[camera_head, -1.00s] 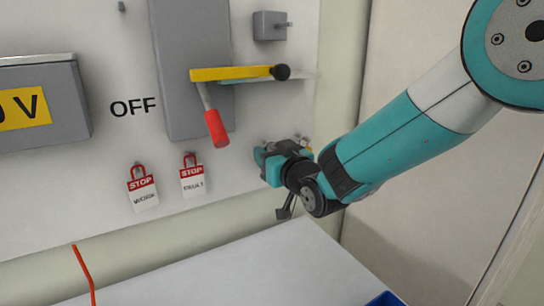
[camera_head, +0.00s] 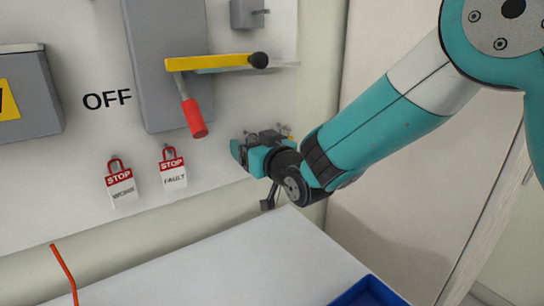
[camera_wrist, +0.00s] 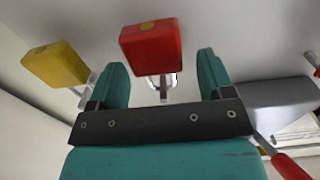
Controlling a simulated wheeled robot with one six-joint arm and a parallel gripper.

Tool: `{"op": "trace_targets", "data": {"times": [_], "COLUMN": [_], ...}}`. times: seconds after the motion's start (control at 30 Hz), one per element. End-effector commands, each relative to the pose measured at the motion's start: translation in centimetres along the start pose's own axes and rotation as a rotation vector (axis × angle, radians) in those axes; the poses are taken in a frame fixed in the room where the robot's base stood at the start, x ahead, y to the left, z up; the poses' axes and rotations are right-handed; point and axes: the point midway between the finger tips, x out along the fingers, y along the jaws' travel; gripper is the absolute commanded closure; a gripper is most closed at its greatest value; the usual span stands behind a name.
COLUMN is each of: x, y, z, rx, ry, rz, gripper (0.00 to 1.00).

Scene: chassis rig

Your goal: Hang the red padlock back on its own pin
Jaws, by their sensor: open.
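The red padlock (camera_wrist: 150,48) is in the wrist view, body toward the picture's top, with a metal shackle and pin just below it. Whether the shackle is around the pin I cannot tell. My gripper (camera_wrist: 160,64) is open, its two teal fingers on either side of the padlock with visible gaps. In the head view my gripper (camera_head: 244,153) is close to the panel's lower right, and it hides the red padlock there.
A yellow padlock (camera_wrist: 55,64) is left of my fingers in the wrist view. A white surface (camera_head: 225,270) below is mostly clear, with a blue tray (camera_head: 368,291).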

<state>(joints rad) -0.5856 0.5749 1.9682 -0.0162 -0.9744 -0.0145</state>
Motion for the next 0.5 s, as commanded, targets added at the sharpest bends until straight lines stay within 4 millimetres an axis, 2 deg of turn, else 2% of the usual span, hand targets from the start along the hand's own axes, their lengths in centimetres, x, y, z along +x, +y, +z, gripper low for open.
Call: {"op": "trace_targets", "data": {"times": [0.17, 0.5], "x": [-3.2, -11.9], "y": [0.0, 0.1], "z": [0.2, 0.2], "rx": [0.0, -0.001], "ry": [0.0, 0.002], "rz": [0.0, 0.001], "gripper": [0.26, 0.26]}}
